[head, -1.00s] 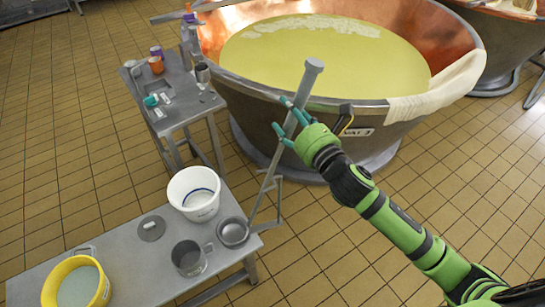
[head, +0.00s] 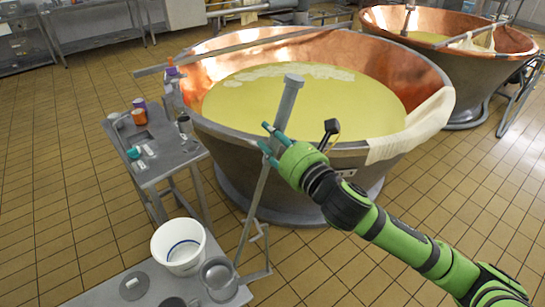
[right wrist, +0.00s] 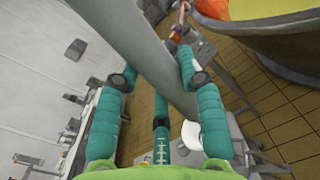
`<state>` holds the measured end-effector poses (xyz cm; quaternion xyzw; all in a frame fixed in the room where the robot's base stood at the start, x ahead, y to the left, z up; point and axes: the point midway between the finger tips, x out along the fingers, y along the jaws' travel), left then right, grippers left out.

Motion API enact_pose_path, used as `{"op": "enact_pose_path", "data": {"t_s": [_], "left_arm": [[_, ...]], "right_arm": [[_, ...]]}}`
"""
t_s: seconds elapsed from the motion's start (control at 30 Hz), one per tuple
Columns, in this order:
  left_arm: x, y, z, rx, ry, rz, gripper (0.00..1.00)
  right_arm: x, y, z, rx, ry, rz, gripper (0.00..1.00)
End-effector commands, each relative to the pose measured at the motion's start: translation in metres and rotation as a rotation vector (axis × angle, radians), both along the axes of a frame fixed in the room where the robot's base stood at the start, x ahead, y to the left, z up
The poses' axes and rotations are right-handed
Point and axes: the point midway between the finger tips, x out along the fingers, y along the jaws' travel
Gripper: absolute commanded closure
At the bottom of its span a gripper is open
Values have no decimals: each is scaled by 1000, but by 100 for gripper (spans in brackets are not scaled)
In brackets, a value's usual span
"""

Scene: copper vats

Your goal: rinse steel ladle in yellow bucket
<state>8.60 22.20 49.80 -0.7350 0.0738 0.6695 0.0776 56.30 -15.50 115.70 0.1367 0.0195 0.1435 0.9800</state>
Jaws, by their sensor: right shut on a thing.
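The steel ladle (head: 259,190) has a long grey handle that slants from the upper right down to its round bowl (head: 218,275). The bowl is at the right end of the low bench, beside the white bucket; I cannot tell if it touches the bench top. My right gripper (head: 269,146) is shut on the upper handle, below its top end. In the right wrist view the thick handle (right wrist: 128,32) crosses between the fingers (right wrist: 156,74). The yellow bucket is outside the present views. My left gripper is not in view.
The white bucket (head: 178,248) stands on the low bench (head: 100,294), near a round grey disc (head: 134,286). A small side table (head: 160,165) holds cups and small items. A large copper vat (head: 240,160) of yellow liquid, with a cloth (head: 415,127) over its rim, stands behind.

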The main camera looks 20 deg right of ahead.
Motion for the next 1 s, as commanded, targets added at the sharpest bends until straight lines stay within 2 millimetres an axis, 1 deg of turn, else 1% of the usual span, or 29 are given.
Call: {"op": "enact_pose_path", "data": {"t_s": [0.03, 0.17, 0.4, 0.83, 0.9, 1.0], "left_arm": [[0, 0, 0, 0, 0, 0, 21], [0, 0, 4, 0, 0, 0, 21], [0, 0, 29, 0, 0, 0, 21], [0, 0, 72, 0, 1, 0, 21], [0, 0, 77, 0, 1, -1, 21], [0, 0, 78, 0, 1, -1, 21]], "right_arm": [[0, 0, 10, 0, -6, 2, 100], [0, 0, 26, 1, -3, 1, 100], [0, 0, 51, 0, 0, 0, 100], [0, 0, 91, 1, -1, 1, 100], [0, 0, 95, 1, -1, 1, 100], [0, 0, 96, 2, -1, 1, 100]]}}
